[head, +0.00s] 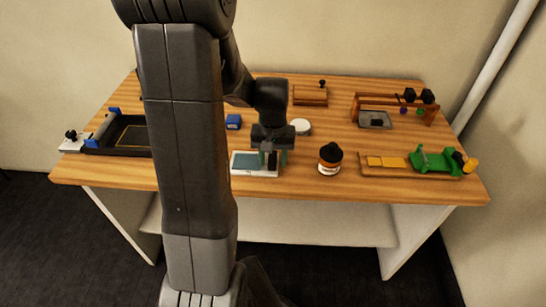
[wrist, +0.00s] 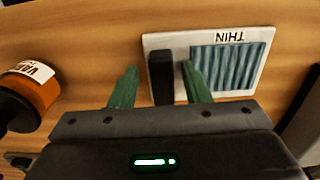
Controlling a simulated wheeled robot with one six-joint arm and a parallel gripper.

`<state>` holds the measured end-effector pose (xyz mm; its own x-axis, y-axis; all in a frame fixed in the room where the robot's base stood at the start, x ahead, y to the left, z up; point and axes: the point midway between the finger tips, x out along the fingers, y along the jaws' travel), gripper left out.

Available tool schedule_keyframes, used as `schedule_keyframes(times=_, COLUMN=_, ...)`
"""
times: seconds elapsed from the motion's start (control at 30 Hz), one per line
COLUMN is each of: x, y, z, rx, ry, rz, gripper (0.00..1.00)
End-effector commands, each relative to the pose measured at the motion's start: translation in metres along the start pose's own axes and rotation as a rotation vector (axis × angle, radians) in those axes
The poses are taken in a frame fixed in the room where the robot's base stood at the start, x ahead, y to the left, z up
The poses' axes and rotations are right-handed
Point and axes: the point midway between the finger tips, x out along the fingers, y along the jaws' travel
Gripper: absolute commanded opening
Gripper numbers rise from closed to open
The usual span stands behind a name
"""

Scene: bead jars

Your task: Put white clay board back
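A white board (head: 250,173) with a teal ribbed panel and a black upright handle lies flat near the front edge of the table. In the wrist view the board (wrist: 178,45) bears the word THIN, upside down, and its black handle (wrist: 160,78) stands between my green fingers. My gripper (wrist: 158,87) is open, one finger on each side of the handle. The right finger is close to the handle, with a wider gap on the left; contact is not clear. In the head view my gripper (head: 273,158) is over the board's right part.
A brown jar with a black lid (head: 330,160) stands right of the board. A blue block (head: 233,121) and white round piece (head: 300,127) lie behind. A black tray (head: 120,135) is left; a wooden rack (head: 432,113) and green tool (head: 435,162) are right.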

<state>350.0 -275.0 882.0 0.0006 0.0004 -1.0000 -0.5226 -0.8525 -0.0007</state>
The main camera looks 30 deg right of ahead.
Motion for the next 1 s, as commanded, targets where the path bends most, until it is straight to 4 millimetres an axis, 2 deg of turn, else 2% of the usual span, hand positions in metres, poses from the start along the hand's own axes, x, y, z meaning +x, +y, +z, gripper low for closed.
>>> schedule_keyframes(times=0.17, x=-0.006, y=0.0, z=0.0, rx=0.0, ry=0.002, rz=0.0, gripper=0.43)
schedule_keyframes(times=0.27, x=-0.021, y=0.0, z=-0.001, rx=0.0, ry=0.006, rz=0.0, gripper=0.43)
schedule_keyframes(times=0.5, x=-0.073, y=0.0, z=-0.001, rx=0.0, ry=0.007, rz=0.0, gripper=0.43)
schedule_keyframes(times=0.7, x=-0.108, y=0.0, z=-0.001, rx=0.0, ry=0.004, rz=0.0, gripper=0.43)
schedule_keyframes(times=0.83, x=-0.119, y=0.0, z=0.0, rx=0.0, ry=0.001, rz=0.0, gripper=0.43)
schedule_keyframes(times=1.0, x=-0.123, y=0.0, z=0.0, rx=0.0, ry=0.0, rz=0.0, gripper=0.43)
